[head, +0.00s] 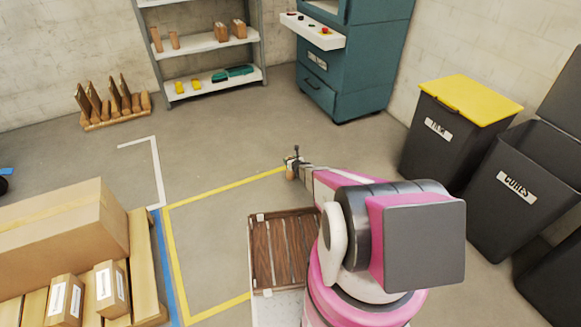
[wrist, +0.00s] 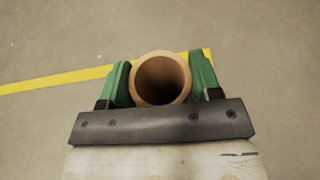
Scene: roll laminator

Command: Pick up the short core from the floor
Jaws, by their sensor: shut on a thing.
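The short core (wrist: 161,79) is a brown cardboard tube, seen end-on with its hollow facing the camera in the wrist view. My gripper (wrist: 161,75) has its two green fingers closed against the core's left and right sides. In the head view my gripper (head: 293,164) is small, low over the grey floor near the end of a yellow line, and a small tan bit of the core (head: 290,175) shows under it. I cannot tell how far the core is from the floor.
Boxes (head: 65,225) stand at the left. A bin with a yellow lid (head: 455,115) and a dark bin marked CORES (head: 520,185) stand at the right. A teal machine (head: 345,75) and a grey shelf (head: 215,75) are behind. Floor between is clear.

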